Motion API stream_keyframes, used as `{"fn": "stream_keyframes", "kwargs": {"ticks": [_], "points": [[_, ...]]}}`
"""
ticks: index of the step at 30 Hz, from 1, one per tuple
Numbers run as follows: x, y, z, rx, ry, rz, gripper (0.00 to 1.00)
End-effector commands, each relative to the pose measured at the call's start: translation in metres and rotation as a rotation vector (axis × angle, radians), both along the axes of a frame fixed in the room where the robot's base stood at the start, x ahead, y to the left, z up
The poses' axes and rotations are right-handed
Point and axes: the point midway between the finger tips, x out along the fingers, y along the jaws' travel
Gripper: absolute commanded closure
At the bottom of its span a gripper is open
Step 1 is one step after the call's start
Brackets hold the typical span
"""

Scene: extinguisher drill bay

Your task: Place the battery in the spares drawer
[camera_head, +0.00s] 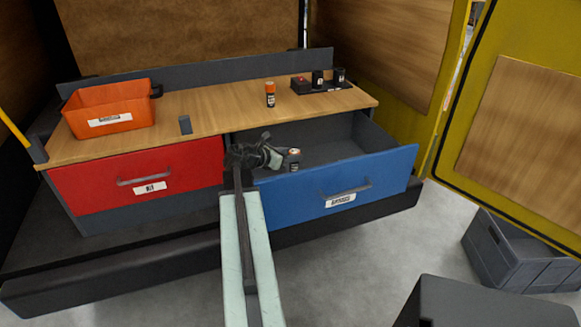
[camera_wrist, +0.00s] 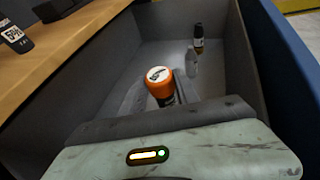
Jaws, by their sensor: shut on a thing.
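The battery (camera_wrist: 160,82) is a cylinder with a pale-labelled orange top and a darker lower part. In the wrist view it stands roughly upright at my gripper (camera_wrist: 165,98), which is shut on it. The open blue drawer (camera_head: 340,187) surrounds it on the wrist view's sides. In the head view my gripper (camera_head: 274,158) is at the left part of this drawer, beside a dark cylinder (camera_head: 294,160) with an orange ring; I cannot tell if this is the held battery. The drawer front hides the lower parts.
Another dark, labelled cylinder (camera_wrist: 198,38) stands farther along the drawer. The closed red drawer (camera_head: 100,180) is left. On the bench are an orange bin (camera_head: 85,98), an orange-and-black battery (camera_head: 270,95) and a black charger (camera_head: 325,88) with black batteries. A grey crate (camera_head: 520,255) stands at right.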

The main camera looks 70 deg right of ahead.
Motion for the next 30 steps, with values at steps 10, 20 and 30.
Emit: {"fn": "stream_keyframes", "kwargs": {"ticks": [10, 20, 30], "points": [[0.0, 0.0, -0.021, 0.0, 0.0, 0.001, 1.0], [0.001, 0.0, -0.032, 0.0, 0.0, 0.001, 1.0], [0.001, 0.0, -0.033, 0.0, 0.0, 0.001, 0.41]]}}
